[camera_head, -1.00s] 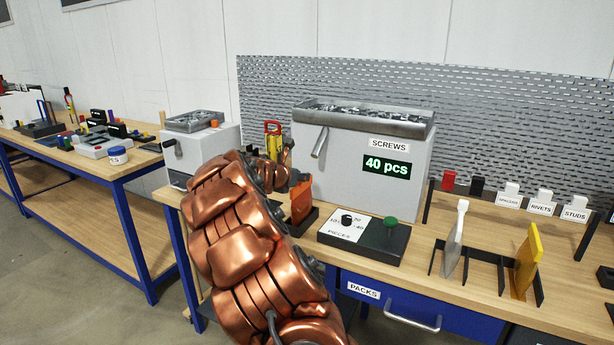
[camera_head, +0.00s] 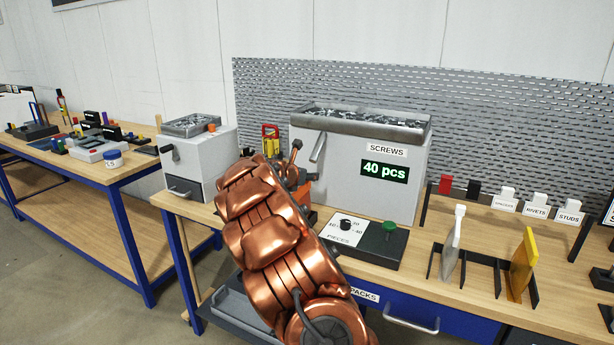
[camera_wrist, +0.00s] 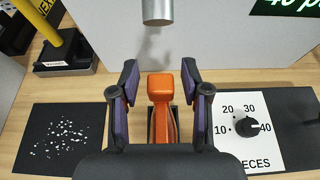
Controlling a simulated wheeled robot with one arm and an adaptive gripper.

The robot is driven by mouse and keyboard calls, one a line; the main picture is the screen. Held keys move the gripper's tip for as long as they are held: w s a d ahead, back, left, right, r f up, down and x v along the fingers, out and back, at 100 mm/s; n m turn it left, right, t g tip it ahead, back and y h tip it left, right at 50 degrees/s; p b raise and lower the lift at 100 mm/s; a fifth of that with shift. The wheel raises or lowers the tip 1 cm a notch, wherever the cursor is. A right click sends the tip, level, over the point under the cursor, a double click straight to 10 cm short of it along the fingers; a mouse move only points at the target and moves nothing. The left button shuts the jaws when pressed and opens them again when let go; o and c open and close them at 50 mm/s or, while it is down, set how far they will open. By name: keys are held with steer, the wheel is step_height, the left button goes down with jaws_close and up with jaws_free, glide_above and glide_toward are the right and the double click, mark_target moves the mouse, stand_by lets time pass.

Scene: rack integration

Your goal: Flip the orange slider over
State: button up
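An upright orange piece (camera_wrist: 160,88), the likeliest match for the orange slider, stands below the metal spout (camera_wrist: 157,12) in the wrist view. It has a blocky top and a lower body partly hidden by my wrist. In the head view, only a bit of the orange piece (camera_head: 305,194) shows behind my arm. My gripper (camera_wrist: 159,82) is open, with one purple-padded finger on each side of the piece and visible gaps to both. In the head view my gripper (camera_head: 294,172) is mostly hidden by my copper arm.
The screws dispenser (camera_head: 360,165) stands behind. A dial panel (camera_wrist: 262,130) is close on the right, and a speckled black mat (camera_wrist: 66,138) on the left. A smaller machine with an orange knob (camera_head: 211,128) stands further left. A yellow piece (camera_head: 523,263) stands in a rack.

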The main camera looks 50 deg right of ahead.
stand_by(0.3)
steer(key=v, duration=1)
steer(key=shift+a+r, duration=0.15)
steer(key=shift+r, duration=0.1)
steer(key=shift+s+a+r, duration=0.15)
steer(key=shift+a+r, duration=0.05)
steer(key=shift+a, duration=0.5)
